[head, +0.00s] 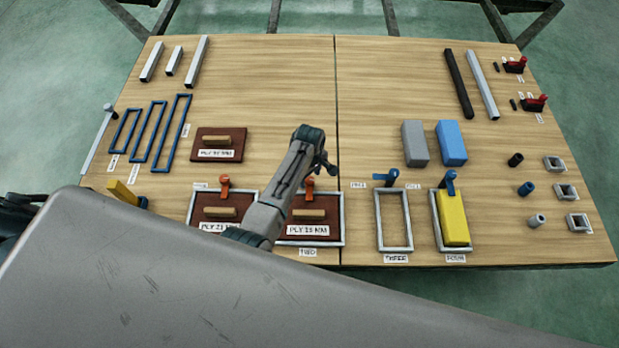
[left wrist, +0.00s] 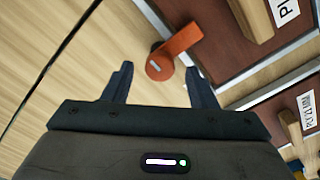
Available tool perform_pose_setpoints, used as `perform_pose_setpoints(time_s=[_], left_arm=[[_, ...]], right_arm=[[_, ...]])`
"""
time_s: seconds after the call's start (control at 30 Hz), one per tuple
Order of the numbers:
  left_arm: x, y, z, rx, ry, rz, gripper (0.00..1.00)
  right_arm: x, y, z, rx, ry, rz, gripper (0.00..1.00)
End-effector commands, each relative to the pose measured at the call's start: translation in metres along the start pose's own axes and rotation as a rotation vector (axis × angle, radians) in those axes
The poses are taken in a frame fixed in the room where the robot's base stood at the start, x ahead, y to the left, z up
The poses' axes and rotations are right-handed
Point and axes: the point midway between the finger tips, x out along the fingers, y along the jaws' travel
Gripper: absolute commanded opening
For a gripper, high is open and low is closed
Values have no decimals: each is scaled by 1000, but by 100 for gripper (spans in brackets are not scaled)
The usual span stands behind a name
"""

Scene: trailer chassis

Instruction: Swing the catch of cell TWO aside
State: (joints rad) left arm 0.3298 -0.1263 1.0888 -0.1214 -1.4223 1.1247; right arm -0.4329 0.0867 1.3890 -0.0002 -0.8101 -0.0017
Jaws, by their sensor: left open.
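The orange catch of cell TWO (head: 309,189) stands at the back edge of that cell's pale frame (head: 341,230). In the left wrist view the catch (left wrist: 178,46) points from its round pivot over the edge of the frame. Cell TWO holds a dark red-brown panel (head: 325,215) with a wooden handle and a PLY 18 MM label. My left gripper (head: 322,168) is open above the table by the catch. In the left wrist view its two fingers (left wrist: 160,70) are apart, with the catch's pivot end between them. I cannot tell whether they touch it. My right gripper is not in view.
Left of it, cell ONE has its own orange catch (head: 224,186) and panel (head: 204,205). To the right are empty cell THREE (head: 379,222) and cell FOUR with a yellow block (head: 453,217), each with a blue catch. The table behind my gripper is clear.

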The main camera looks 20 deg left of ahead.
Motion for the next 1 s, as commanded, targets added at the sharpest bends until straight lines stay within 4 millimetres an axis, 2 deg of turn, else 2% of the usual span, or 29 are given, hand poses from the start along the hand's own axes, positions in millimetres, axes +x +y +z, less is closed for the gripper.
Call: perform_pose_setpoints(time_s=[0.17, 0.43, 0.47, 0.67, 0.97, 1.0], left_arm=[[13, 0, 0, 0, 0, 0, 52], [14, 0, 0, 0, -1, 0, 52], [14, 0, 0, 0, -1, 0, 48], [13, 0, 0, 0, -1, 0, 9], [12, 0, 0, 23, -1, -1, 8], [12, 0, 0, 35, -1, -1, 8]], right_arm=[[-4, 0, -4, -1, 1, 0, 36], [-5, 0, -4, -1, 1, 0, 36], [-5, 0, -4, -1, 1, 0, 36], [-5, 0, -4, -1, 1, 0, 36], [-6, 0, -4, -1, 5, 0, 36], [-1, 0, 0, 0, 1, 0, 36]])
